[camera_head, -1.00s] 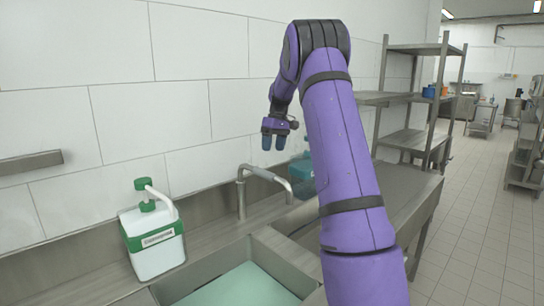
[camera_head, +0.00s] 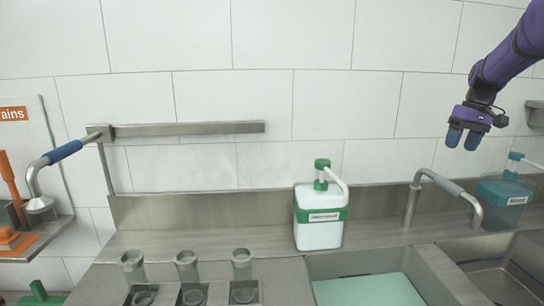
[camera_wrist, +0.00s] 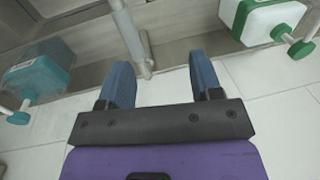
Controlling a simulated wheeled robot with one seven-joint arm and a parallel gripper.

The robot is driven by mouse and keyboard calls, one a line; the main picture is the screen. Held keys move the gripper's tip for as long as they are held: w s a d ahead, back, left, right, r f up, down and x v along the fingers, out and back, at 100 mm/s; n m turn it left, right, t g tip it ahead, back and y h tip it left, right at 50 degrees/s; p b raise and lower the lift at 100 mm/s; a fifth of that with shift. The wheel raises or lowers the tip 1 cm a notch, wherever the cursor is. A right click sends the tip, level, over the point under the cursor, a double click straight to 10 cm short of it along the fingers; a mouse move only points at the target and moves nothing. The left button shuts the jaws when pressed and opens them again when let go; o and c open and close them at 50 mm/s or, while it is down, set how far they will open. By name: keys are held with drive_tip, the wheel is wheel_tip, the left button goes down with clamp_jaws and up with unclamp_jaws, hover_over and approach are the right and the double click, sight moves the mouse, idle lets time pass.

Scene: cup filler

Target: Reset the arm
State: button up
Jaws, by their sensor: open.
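My purple arm reaches in from the upper right in the head view. My gripper (camera_head: 464,138) hangs in the air in front of the tiled wall, above the faucet (camera_head: 412,200) and the sink. Its two blue fingers are apart with nothing between them. The wrist view shows the open gripper (camera_wrist: 162,78) too, with the faucet pipe (camera_wrist: 130,35) beyond the fingers.
A white-green pump dispenser (camera_head: 319,218) stands left of the faucet and a teal pump container (camera_head: 503,200) right of it. Several clear cups (camera_head: 187,266) stand at lower left. A sprayer with a blue handle (camera_head: 62,152) hangs at far left. The air around my gripper is clear.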

drive_tip(key=s+a+r+t+h, duration=0.1)
drive_tip(key=s+a+r, duration=0.3)
drive_tip(key=s+a, duration=0.4)
drive_tip(key=s+a+r+t, duration=0.1)
drive_tip(key=s+a+r, duration=0.2)
drive_tip(key=s+a, duration=0.5)
drive_tip(key=s+a+f+t, duration=0.1)
drive_tip(key=s+a+f, duration=0.2)
drive_tip(key=s+a, duration=0.3)
drive_tip(key=s+a+f+t, duration=0.1)
drive_tip(key=s+a+f, duration=0.1)
drive_tip(key=s+a, duration=0.4)
drive_tip(key=s, duration=0.5)
drive_tip(key=shift+f+t+h, duration=0.3)
drive_tip(key=shift+f+h, duration=0.1)
